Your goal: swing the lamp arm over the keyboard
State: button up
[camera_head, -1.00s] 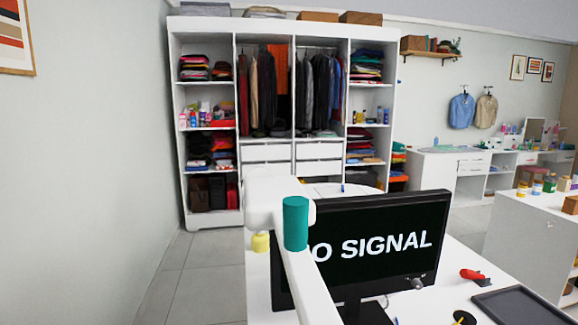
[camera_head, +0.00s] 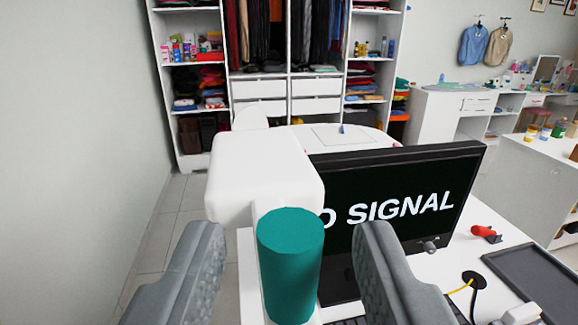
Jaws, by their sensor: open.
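The lamp arm (camera_head: 262,172) is a thick white piece left of the monitor, with a teal cylinder (camera_head: 290,262) standing upright at its near end. My gripper (camera_head: 288,238) is open at the bottom of the view. One grey finger is on each side of the teal cylinder in the picture, with gaps on both sides; I cannot tell whether the fingertips reach as far as it. A dark strip of the keyboard (camera_head: 352,321) shows at the bottom edge below the monitor; most of it is hidden or out of view.
The black monitor (camera_head: 410,205) reading "NO SIGNAL" stands close to the right of the teal cylinder. A dark tray (camera_head: 540,280), a red object (camera_head: 484,231) and a cable hole (camera_head: 473,281) are on the white desk to the right. The wardrobe (camera_head: 160,90) is behind; bare floor lies left.

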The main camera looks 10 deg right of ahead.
jog(key=shift+w+d, duration=0.2)
jog(key=shift+w, duration=0.55)
jog(key=shift+w+d, duration=0.15)
jog(key=shift+w, duration=0.55)
jog(key=shift+c, duration=0.2)
grip_shut()
